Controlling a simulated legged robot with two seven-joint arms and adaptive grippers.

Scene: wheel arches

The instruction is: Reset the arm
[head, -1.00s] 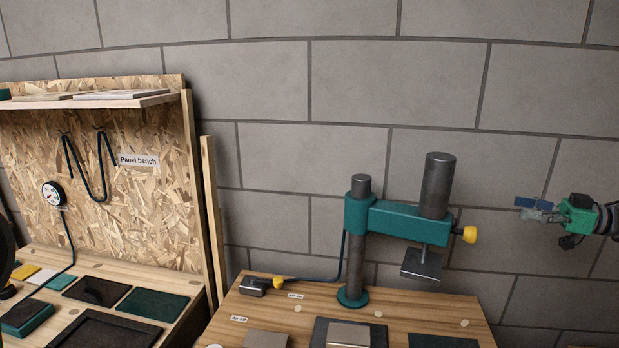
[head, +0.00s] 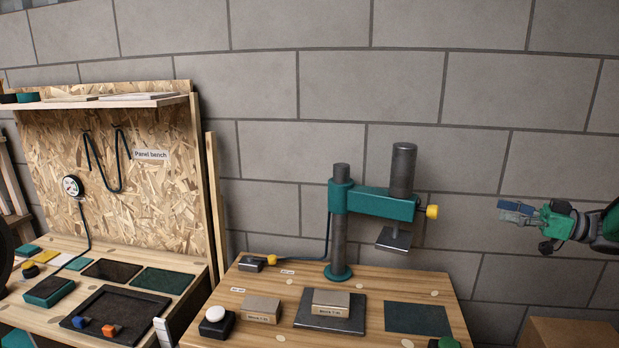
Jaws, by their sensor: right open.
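My right gripper (head: 511,212) is at the right of the head view, on an arm coming in from the right edge. Its fingers point left, are apart and hold nothing. It is in front of the grey block wall, to the right of the press (head: 372,203) and touching nothing visible. My left gripper does not show.
The wooden press table (head: 262,293) holds two labelled blocks (head: 262,309) (head: 331,302), a dark mat (head: 417,318) and a white-topped button (head: 215,318). The panel bench (head: 150,302) with a dark tray (head: 135,304) stands left. A brown box (head: 570,332) is low right.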

